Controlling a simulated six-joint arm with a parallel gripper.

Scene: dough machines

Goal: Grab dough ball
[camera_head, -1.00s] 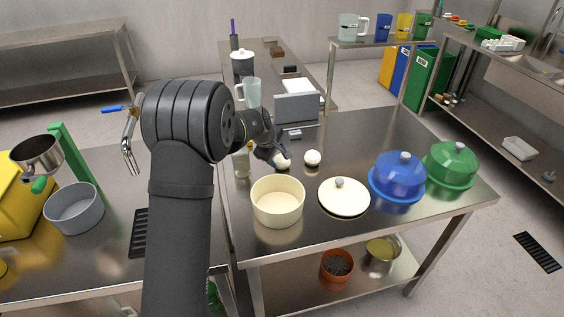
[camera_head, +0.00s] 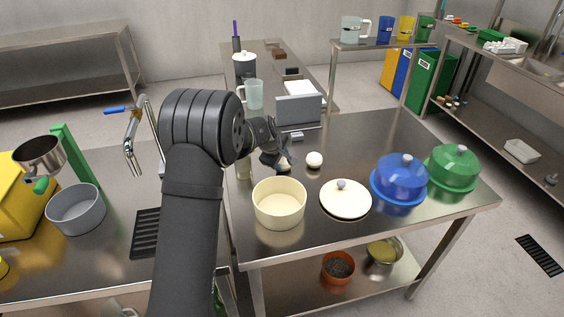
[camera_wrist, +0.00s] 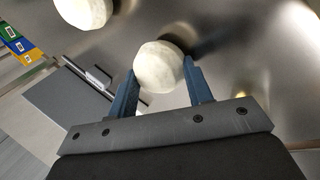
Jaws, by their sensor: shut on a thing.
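A pale, round dough ball (camera_wrist: 159,67) sits between the two blue fingers of my gripper (camera_wrist: 162,82) in the wrist view. My gripper is shut on it. In the head view my gripper (camera_head: 283,164) is low over the steel table behind the cream pot, and the held dough ball (camera_head: 285,168) is partly hidden by it. A second dough ball (camera_head: 314,160) rests on the table just to the right; it also shows at the top left of the wrist view (camera_wrist: 84,8).
An open cream pot (camera_head: 279,217) and its lid (camera_head: 345,200) stand in front. A blue dome (camera_head: 398,180) and a green dome (camera_head: 452,168) are at the right. A grey box-like machine (camera_head: 298,109) stands behind. The table's middle right is clear.

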